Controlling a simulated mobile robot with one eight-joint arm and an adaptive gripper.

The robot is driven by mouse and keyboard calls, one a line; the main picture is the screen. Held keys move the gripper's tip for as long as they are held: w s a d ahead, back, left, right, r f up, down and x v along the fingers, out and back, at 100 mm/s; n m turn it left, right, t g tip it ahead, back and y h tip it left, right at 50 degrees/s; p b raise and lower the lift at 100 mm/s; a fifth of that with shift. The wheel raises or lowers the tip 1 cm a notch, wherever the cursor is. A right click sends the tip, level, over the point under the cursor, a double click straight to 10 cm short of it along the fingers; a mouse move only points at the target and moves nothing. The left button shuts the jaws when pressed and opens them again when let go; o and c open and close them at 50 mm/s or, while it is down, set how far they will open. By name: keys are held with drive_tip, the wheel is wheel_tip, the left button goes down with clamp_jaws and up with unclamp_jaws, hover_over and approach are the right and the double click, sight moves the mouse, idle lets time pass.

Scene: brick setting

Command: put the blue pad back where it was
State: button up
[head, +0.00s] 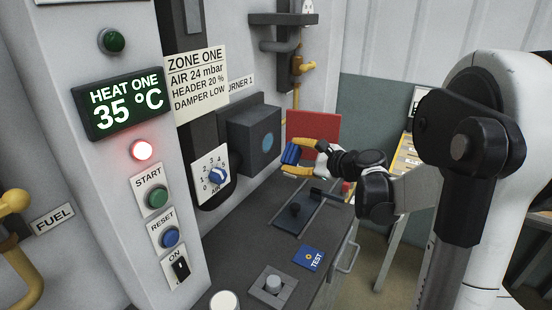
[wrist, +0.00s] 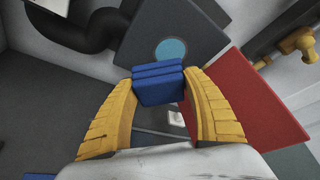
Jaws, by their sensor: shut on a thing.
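The blue pad (head: 291,154) is a small blue block with ridges across it. My gripper (head: 289,158) has its two yellow fingers shut on it, and holds it above the dark bench. In the wrist view the pad (wrist: 158,92) sits between the tips of my gripper (wrist: 159,80). Beyond it there is a dark grey box (head: 253,128) with a round light-blue disc (head: 267,142) on its face. In the wrist view the disc (wrist: 171,50) shows just above the pad. I cannot tell the gap between pad and box.
A red panel (head: 313,132) stands behind my gripper. The dark bench (head: 250,235) carries a rail with a black knob (head: 295,209), a blue TEST plate (head: 309,258) and a grey button block (head: 272,287).

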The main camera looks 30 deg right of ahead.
drive_tip(key=s+a+f+n+g+p, duration=0.3)
drive_tip(key=s+a+f+n+g, duration=0.25)
drive_tip(key=f+n+g, duration=0.4)
drive_tip(key=s+f+n+g+h+p, duration=0.2)
drive_tip(key=s+f+n+h, duration=0.15)
drive_tip(key=n, duration=0.35)
drive_tip(key=n+t+h+b, duration=0.2)
drive_tip(key=n+b, duration=0.2)
hover_over(265, 247)
drive_tip(key=f, duration=0.8)
drive_tip(key=shift+s+a, duration=0.15)
drive_tip(key=shift+s, duration=0.2)
wheel_tip(265, 247, down, 4)
drive_tip(key=shift+r+b, duration=0.1)
drive_tip(key=shift+b, duration=0.7)
drive_tip(key=shift+r, duration=0.1)
